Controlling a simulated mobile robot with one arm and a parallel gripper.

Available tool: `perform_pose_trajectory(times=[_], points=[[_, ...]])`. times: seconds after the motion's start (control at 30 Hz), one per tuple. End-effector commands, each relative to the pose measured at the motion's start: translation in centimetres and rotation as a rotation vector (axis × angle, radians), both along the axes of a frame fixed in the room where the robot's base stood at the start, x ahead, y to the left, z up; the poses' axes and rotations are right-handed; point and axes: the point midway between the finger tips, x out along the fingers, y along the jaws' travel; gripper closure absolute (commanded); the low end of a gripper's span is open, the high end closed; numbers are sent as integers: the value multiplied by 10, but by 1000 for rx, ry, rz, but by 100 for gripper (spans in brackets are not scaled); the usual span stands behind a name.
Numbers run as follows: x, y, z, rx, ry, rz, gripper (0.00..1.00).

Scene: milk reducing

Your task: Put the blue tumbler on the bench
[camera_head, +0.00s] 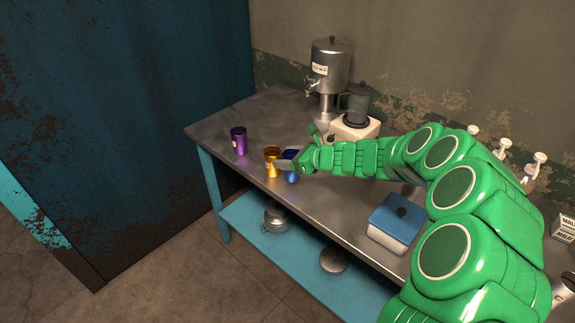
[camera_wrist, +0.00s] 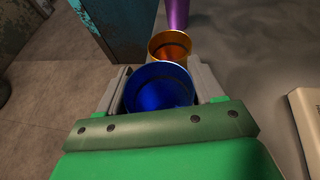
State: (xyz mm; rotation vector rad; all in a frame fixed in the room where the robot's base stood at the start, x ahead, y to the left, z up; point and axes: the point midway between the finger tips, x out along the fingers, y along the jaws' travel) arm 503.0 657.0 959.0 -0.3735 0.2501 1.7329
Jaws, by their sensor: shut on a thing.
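The blue tumbler (camera_head: 291,176) is upright at my gripper (camera_head: 287,164), just right of the orange tumbler (camera_head: 271,166) on the bench. In the wrist view the blue tumbler (camera_wrist: 158,90) stands between the two grey fingers of my gripper (camera_wrist: 158,86), which are shut on it. Its open mouth faces the camera. The bench (camera_head: 222,131) has a grey metal top on blue legs. I cannot tell whether the tumbler's base touches the bench top. My gripper hides part of the tumbler in the head view.
A purple tumbler (camera_head: 238,141) stands left of the orange one. A metal dispenser (camera_head: 330,70) and a blender (camera_head: 356,112) stand at the back. A blue-lidded box (camera_head: 396,219) sits near the front edge. Bench top left of the purple tumbler is clear.

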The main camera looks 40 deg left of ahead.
Motion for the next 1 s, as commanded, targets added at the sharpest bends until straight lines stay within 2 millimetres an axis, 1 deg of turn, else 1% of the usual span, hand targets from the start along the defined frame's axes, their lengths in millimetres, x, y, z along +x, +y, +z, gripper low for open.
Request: perform_pose_trajectory(times=[0.03,0.1,0.2,0.6,0.63,0.7,0.77,1.0], points=[[-1,0,-9,-2,2,0,65],[0,-1,-19,-3,3,-2,65],[0,0,-29,-2,2,0,65],[-1,-1,-32,-1,1,1,65],[0,-1,-32,-1,1,1,29],[0,-1,-32,-1,1,0,18],[0,-1,-32,-1,1,0,9],[0,-1,-32,-1,1,0,8]])
